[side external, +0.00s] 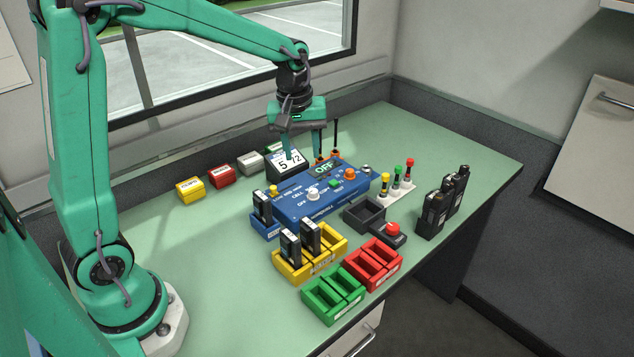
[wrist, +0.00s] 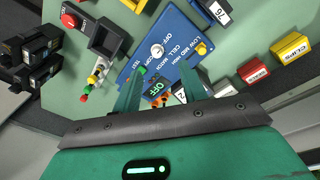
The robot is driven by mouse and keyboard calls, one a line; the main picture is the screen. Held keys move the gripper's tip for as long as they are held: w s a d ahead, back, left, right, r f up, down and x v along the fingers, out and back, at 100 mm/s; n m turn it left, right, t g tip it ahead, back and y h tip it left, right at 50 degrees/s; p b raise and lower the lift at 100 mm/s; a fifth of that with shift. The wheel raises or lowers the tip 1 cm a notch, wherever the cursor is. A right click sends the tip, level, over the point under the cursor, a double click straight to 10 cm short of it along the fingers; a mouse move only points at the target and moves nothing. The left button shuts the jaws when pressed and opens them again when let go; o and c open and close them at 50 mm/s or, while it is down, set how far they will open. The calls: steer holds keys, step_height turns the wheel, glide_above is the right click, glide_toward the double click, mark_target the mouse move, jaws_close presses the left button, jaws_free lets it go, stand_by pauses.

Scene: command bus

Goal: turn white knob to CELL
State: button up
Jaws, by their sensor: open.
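The white knob (side external: 313,194) stands on the front part of the blue unit (side external: 290,209), with OFF and CELL lettering beside it. The unit's display (side external: 325,169) reads OFF. My gripper (side external: 302,153) is open and empty, fingers pointing down, above the back of the unit and apart from the knob. In the wrist view its fingers (wrist: 158,78) straddle the display area, with the knob beyond them.
A yellow knob (side external: 273,190) and an orange knob (side external: 349,174) share the unit. A numbered black block (side external: 286,164) stands behind it. Yellow trays (side external: 293,272), green trays (side external: 332,296), a red button (side external: 393,228) and radios (side external: 432,216) stand nearby. The table's left front is clear.

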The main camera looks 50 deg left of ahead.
mark_target(313, 190)
steer(key=w+f, duration=0.1)
steer(key=w+a+f+n, duration=0.1)
steer(key=f, duration=0.1)
steer(key=w+f+n+g, duration=0.1)
steer(key=w+f, duration=0.1)
steer(key=shift+a, duration=0.15)
steer(key=shift+f, duration=0.2)
steer(key=shift+f, duration=3.75)
jaws_close()
